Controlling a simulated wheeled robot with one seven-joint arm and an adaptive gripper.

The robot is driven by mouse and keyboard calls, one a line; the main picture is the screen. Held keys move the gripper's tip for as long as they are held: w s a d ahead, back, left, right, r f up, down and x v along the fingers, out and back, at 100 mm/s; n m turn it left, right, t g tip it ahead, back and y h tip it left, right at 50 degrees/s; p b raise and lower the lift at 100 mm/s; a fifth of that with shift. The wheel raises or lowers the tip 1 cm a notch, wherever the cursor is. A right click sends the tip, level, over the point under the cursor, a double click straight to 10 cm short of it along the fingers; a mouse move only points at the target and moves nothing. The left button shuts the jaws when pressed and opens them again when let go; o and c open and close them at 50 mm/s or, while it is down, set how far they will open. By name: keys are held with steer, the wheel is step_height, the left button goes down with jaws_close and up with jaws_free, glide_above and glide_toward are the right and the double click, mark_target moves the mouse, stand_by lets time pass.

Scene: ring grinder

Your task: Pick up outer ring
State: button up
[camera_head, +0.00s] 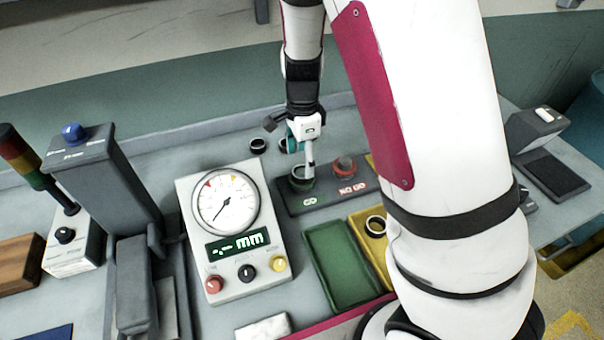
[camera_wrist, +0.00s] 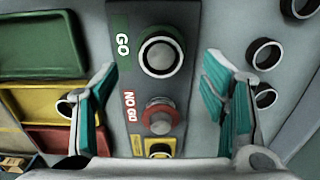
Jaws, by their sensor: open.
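Several dark outer rings with pale rims are in view. In the wrist view, three lie on the bench at the right: an upper ring (camera_wrist: 300,8), a middle ring (camera_wrist: 266,53) and a lower ring (camera_wrist: 264,95), partly beside a finger. Another ring (camera_wrist: 161,55) appears at the GO position; I cannot tell whether it is loose. One more ring (camera_head: 376,226) lies in the yellow tray. My gripper (camera_head: 302,158) is above the gauge block near GO. In the wrist view, its teal fingers (camera_wrist: 158,78) are wide apart, with nothing held between them.
The GO/NO GO block (camera_head: 325,195) has a red NO GO plug (camera_head: 345,166). The green tray (camera_head: 341,265) is empty. The dial gauge (camera_head: 237,235) and a grey machine (camera_head: 115,180) stand at the left.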

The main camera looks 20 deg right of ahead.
mark_target(302, 173)
step_height(302, 173, down, 4)
steer(key=shift+f, duration=0.25)
steer(key=c, duration=1.5)
